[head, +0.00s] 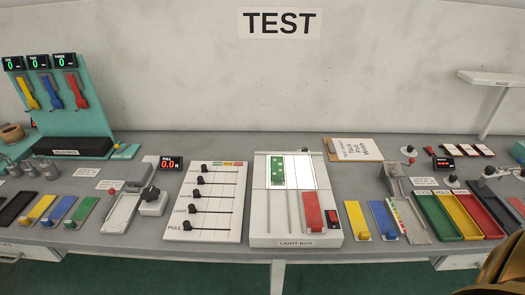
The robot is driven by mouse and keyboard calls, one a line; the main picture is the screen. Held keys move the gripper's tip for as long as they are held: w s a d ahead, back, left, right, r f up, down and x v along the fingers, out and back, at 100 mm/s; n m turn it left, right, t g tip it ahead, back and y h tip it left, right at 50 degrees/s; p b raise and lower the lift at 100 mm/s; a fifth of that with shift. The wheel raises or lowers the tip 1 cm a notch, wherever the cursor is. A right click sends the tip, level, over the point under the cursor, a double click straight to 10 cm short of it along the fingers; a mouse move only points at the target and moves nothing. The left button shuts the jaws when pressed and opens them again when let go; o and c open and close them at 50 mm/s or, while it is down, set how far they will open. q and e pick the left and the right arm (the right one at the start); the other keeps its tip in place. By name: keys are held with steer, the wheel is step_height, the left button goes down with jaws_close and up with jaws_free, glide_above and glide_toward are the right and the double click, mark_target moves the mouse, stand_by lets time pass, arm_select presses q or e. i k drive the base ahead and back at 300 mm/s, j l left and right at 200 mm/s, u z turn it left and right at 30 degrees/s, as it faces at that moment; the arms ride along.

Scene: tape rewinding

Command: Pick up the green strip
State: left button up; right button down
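A green strip (81,212) with a small knob at its near end lies flat on the left part of the bench, right of a blue strip (58,209). Another green piece with pale spots (277,172) lies on the lit upper panel of the light box (262,225). I cannot tell from the picture alone which of the two is the task's strip. A brown-gold shape (503,265) cuts into the lower right corner; it may be part of my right arm, but no fingertips show. My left gripper is not in view. Nothing touches either green piece.
A yellow strip (38,208) lies left of the blue one. A grey device (122,208) stands just right of the green strip. A white slider panel (205,232) lies left of the light box. A green tray (437,217) and other coloured trays sit at right.

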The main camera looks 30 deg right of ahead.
mark_target(277, 168)
steer(key=z, duration=2.65)
steer(key=u, duration=1.55)
steer(key=j+z, duration=0.1)
steer(key=z, duration=0.65)
steer(key=j+z, duration=0.15)
steer(key=z, duration=0.65)
steer(key=k+j, duration=0.3)
steer(key=j+z, duration=0.05)
steer(key=j, duration=0.05)
